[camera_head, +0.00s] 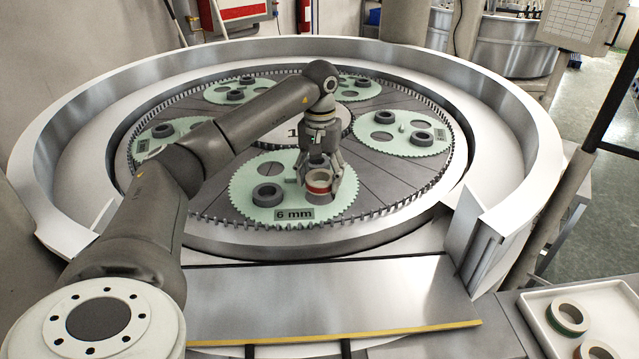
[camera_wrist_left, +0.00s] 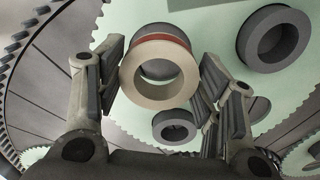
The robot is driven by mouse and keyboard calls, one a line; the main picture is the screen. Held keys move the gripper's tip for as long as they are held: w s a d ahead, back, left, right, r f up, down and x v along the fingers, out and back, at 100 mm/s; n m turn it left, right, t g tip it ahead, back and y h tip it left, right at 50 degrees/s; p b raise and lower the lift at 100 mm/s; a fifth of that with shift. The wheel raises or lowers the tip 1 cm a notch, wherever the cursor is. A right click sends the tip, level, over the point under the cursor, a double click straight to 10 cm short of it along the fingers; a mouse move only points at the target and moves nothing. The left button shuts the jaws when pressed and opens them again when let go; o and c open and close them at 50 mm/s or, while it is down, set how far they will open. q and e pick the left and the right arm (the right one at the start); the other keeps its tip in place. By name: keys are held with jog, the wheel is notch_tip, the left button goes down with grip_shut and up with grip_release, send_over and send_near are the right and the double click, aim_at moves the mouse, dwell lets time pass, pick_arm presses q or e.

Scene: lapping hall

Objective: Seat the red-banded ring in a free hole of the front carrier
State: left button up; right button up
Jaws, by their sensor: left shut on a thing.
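The red-banded ring (camera_head: 318,182) is cream-coloured with a red stripe around its side. My left gripper (camera_head: 319,170) is shut on it over the front carrier (camera_head: 245,180), the pale green toothed disc labelled 6 mm. In the left wrist view the ring (camera_wrist_left: 160,88) sits between the two fingers (camera_wrist_left: 158,80), its open end towards the camera. The red band stays visible, so the ring stands proud of the carrier; I cannot tell whether its lower edge touches. A dark grey ring (camera_head: 267,194) lies in the carrier's left part. The gripper hides part of the carrier. My right gripper is out of view.
Other green carriers with dark rings, such as the right one (camera_head: 400,133), lie around the toothed plate. A high metal rim (camera_head: 521,180) surrounds the machine, open at the front. A white tray (camera_head: 540,335) at lower right holds a green-banded ring (camera_head: 567,317) and another ring (camera_head: 597,351).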

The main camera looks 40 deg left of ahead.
aim_at(320, 198)
pick_arm(q)
notch_tip(320, 198, down, 2)
jog(key=shift+a+p, duration=0.1)
jog(key=shift+p, duration=0.65)
jog(key=shift+f, duration=0.65)
jog(key=o, duration=1.1)
jog(key=shift+o, duration=0.3)
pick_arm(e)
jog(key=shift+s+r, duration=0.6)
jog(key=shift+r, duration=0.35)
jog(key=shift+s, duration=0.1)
